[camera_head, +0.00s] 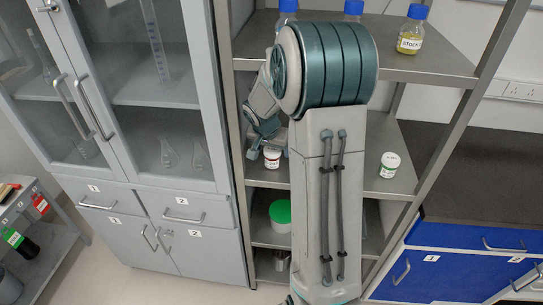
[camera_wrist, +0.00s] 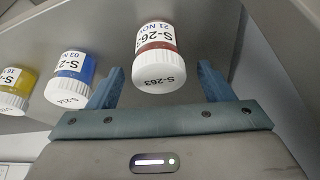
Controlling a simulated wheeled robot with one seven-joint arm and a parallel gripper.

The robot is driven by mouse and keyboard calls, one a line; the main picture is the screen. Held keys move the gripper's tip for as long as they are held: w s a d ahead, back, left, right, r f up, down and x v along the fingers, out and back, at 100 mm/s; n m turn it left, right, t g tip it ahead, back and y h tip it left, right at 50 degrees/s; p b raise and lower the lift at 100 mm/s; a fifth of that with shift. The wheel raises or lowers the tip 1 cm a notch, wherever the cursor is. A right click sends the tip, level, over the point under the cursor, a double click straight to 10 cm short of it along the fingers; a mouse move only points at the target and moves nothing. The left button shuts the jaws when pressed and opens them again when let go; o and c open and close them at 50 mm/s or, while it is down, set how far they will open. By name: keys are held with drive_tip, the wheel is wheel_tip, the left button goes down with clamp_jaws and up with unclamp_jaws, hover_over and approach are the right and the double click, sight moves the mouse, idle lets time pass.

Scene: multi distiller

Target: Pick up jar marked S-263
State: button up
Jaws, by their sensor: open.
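The jar marked S-263 (camera_wrist: 157,62) has a white lid, reddish-brown contents and a white label. In the wrist view it lies between the two fingers of my gripper (camera_wrist: 160,84), which are open with a gap on both sides. In the head view a small white-lidded jar (camera_head: 272,158) is on the middle shelf right at my gripper (camera_head: 266,148); its label is too small to read there. My arm hides part of that shelf.
In the wrist view a blue jar (camera_wrist: 70,78) and a yellow jar (camera_wrist: 16,90) stand to the left. Another white-lidded jar (camera_head: 389,164) stands on the shelf right of my arm. The upper shelf (camera_head: 445,66) holds a STOCK bottle (camera_head: 412,30). A metal post (camera_head: 232,120) is close left.

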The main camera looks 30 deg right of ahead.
sight(272, 149)
drive_tip(key=shift+x, duration=1.6)
drive_tip(key=shift+r, duration=0.1)
drive_tip(key=c, duration=1.1)
